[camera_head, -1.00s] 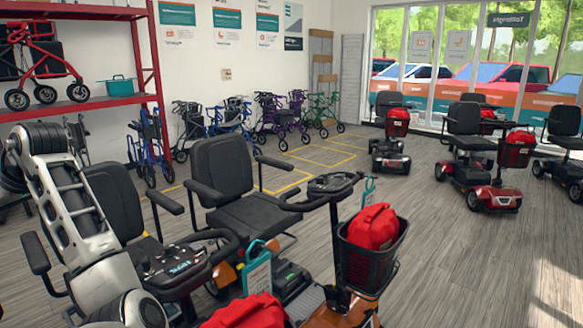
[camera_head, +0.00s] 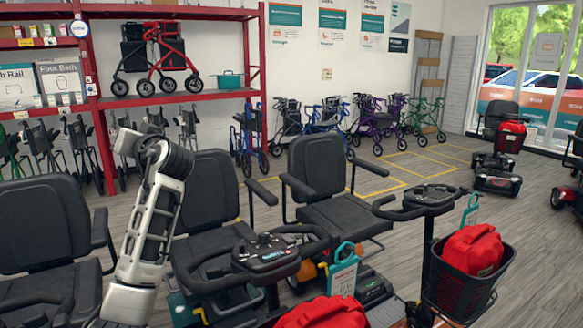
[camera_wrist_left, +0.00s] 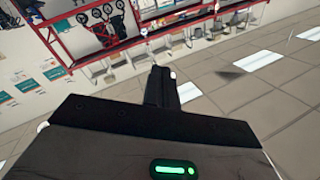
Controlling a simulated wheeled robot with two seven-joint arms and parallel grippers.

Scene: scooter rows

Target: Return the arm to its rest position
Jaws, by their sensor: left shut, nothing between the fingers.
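My left arm (camera_head: 150,230) rises from the bottom left in the head view, bent at a black joint near its top. Its gripper does not show there. In the left wrist view the left gripper (camera_wrist_left: 163,86) shows as a dark pair of fingers pressed together, with nothing between them. It points into open air, apart from any object. My right arm and gripper are in neither view.
Black-seated scooters (camera_head: 335,195) stand close around my arm, one with a red bag (camera_head: 472,250) in its basket. A red rack (camera_head: 185,98) with walkers stands behind. Open grey floor (camera_head: 535,235) lies to the right.

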